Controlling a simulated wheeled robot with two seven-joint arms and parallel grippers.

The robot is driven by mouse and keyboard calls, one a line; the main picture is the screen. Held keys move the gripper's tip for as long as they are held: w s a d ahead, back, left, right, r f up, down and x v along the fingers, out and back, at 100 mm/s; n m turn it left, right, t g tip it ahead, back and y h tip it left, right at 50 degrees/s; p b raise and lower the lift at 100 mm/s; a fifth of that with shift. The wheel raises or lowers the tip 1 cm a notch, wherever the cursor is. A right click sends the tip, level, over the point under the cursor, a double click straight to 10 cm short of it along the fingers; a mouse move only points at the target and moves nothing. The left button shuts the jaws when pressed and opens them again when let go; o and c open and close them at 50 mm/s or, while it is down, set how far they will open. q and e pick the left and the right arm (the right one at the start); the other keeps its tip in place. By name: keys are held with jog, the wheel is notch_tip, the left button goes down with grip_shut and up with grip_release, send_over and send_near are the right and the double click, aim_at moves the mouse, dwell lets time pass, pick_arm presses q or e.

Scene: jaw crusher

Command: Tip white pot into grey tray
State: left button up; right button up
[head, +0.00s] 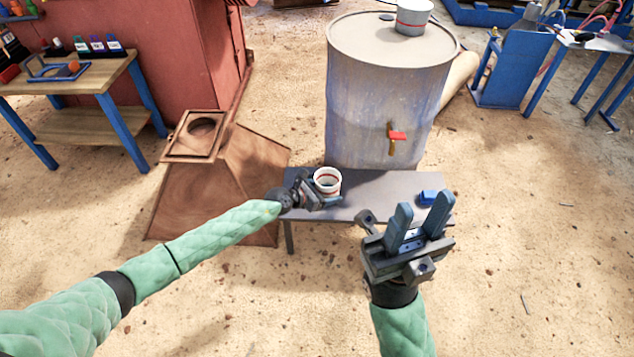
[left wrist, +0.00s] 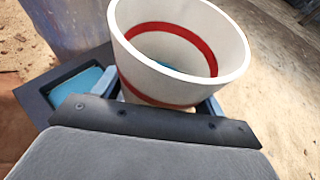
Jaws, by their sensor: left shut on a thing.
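A white pot (head: 327,180) with a red band sits at the left gripper over the small grey table; its mouth faces up. In the left wrist view the pot (left wrist: 175,55) fills the top middle, with something blue low inside. My left gripper (head: 320,197) is shut on the pot. A dark grey, rimmed shape (left wrist: 38,98) with a blue patch lies left of the pot in the left wrist view; I cannot tell whether it is the grey tray. My right gripper (head: 422,210) is open and empty, in front of the table's right end.
The grey table (head: 375,190) carries a small blue object (head: 428,197). A large metal drum (head: 385,100) with a red-handled tap stands behind it, another white, red-banded container (head: 413,17) on top. A rusty hopper (head: 215,180) stands left. Sandy ground is open in front.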

aim_at(326, 194)
pick_arm(q)
jog(key=s+r+p, duration=0.6)
jog(key=p, duration=0.3)
jog(key=shift+s+r+p, duration=0.2)
jog(key=shift+s+p, duration=0.3)
jog(key=shift+p, duration=0.2)
jog(key=shift+f, duration=0.15)
